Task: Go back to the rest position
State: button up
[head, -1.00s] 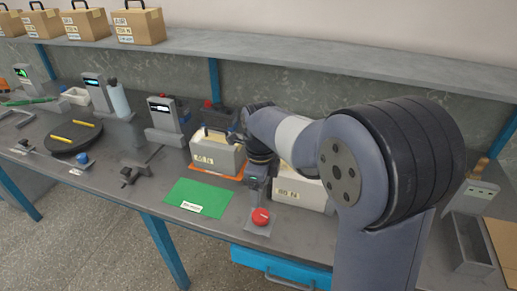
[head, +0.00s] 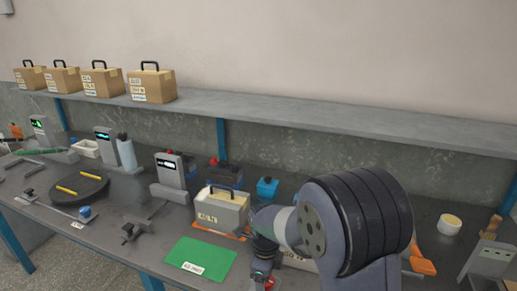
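My arm reaches over the right part of the grey workbench (head: 120,258). My gripper is hidden behind my arm links or merges with them, so its fingers cannot be made out. A white box with a black handle (head: 222,212) stands on an orange mat just left of my wrist. A green mat (head: 200,257) with a label lies bare in front of that box. A second pale box (head: 299,262) is mostly hidden behind my arm.
Grey devices with screens (head: 171,171) stand along the back. A black round plate (head: 79,188) lies at left. Cardboard boxes (head: 152,84) stand on the shelf (head: 330,115). A white cup (head: 449,224) and a grey holder (head: 487,262) are at right.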

dwell(0.3)
notch_tip(320, 180, up, 11)
notch_tip(320, 180, down, 10)
jog(key=shift+f, duration=0.5)
jog(key=n, duration=2.3)
jog(key=shift+n, duration=0.4)
jog(key=shift+d, duration=0.1)
